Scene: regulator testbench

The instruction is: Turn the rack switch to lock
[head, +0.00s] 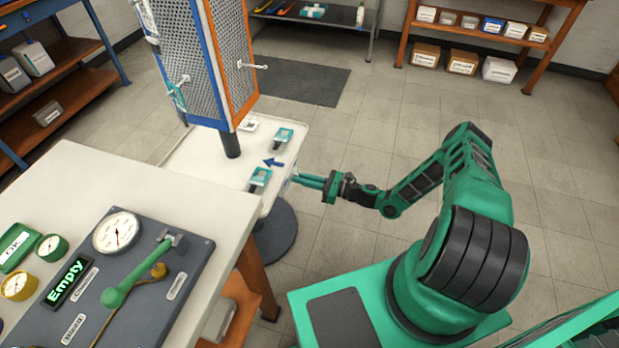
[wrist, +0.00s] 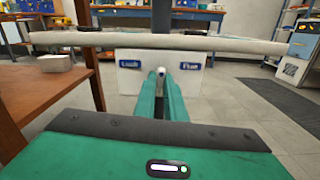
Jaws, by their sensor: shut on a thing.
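The rack is a tall tower of grey perforated panels (head: 215,60) with blue and orange edges, on a dark post over a white tray (head: 190,150). In the wrist view, a white plate (wrist: 125,88) under the tray edge bears a blue label at left, seemingly Lock (wrist: 83,64), and a Free label (wrist: 189,66) at right. The switch (wrist: 161,71) shows as a small pale tip between the labels. My gripper (wrist: 163,76) is shut on it, and the fingers hide most of it. In the head view my gripper (head: 298,180) reaches the tray's right side; the switch is hidden there.
Small teal-and-white items (head: 260,180) and a blue arrow (head: 273,163) are on the tray. A bench (head: 185,195) with a gauge board (head: 150,235) stands at left, its wooden leg close beside the gripper in the wrist view.

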